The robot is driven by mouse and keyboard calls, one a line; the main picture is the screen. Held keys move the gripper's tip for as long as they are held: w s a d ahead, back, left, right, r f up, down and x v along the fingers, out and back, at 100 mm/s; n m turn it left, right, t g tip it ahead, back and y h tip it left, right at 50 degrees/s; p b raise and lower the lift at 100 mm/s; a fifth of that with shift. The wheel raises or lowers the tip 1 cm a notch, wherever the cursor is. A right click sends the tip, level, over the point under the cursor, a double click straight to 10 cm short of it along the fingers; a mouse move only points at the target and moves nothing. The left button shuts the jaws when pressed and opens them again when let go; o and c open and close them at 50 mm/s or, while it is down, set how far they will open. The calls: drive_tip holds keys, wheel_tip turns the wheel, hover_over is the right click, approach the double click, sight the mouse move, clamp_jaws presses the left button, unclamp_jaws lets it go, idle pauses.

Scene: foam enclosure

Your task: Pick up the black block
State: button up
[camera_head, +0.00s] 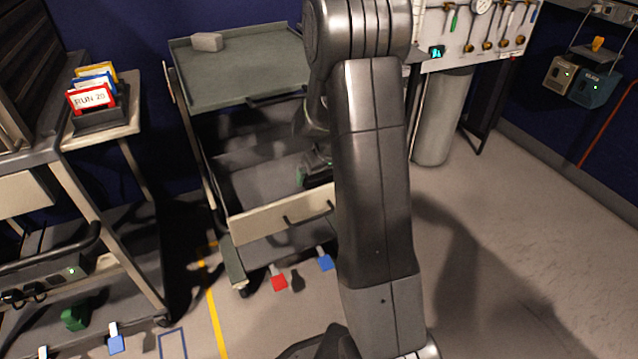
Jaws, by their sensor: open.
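My gripper (314,168) is partly hidden behind my own arm. It hangs low over the open drawer (262,220) of the grey cart, near the drawer's right side. It is open. I cannot clearly make out a black block. Dark shapes around the gripper blend with its shadow, so I cannot tell whether a block lies there. The drawer's floor left of the gripper looks bare and shaded.
A grey block (206,41) lies on the cart's top (240,75). The drawer's beige front and side walls surround the gripper. A rack with cards (92,98) stands on the left. A grey cylinder (440,115) stands behind right. Floor at right is clear.

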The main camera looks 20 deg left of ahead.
drive_tip(key=shift+x, duration=0.75)
drive_tip(key=shift+c, duration=0.2)
drive_tip(key=shift+r, duration=0.1)
drive_tip(key=c, duration=0.9)
